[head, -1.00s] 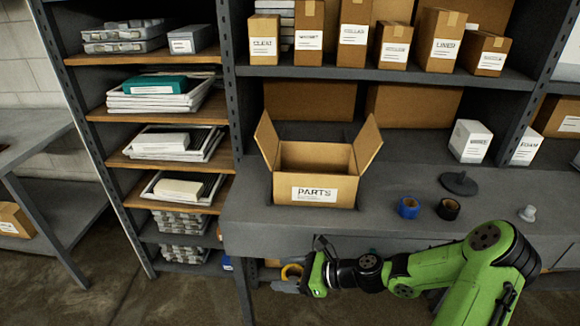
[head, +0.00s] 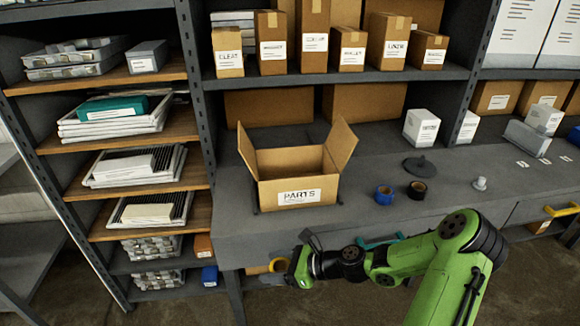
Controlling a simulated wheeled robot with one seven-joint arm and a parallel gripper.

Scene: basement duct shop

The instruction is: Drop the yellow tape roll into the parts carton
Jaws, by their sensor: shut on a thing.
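The parts carton (head: 298,192) is an open cardboard box with its flaps up, labelled "PARTS", standing on the grey bench. The yellow tape roll (head: 279,265) shows at the end of my green arm, low in front of the bench's front edge. My gripper (head: 280,272) is shut on the yellow tape roll, below and a little left of the carton in the picture. The gripper's body partly hides the roll.
A blue tape roll (head: 384,195) and a black tape roll (head: 417,191) stand right of the carton. A dark disc (head: 420,166) and a small white part (head: 480,183) lie further right. A shelf (head: 340,78) of labelled boxes overhangs the bench behind the carton.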

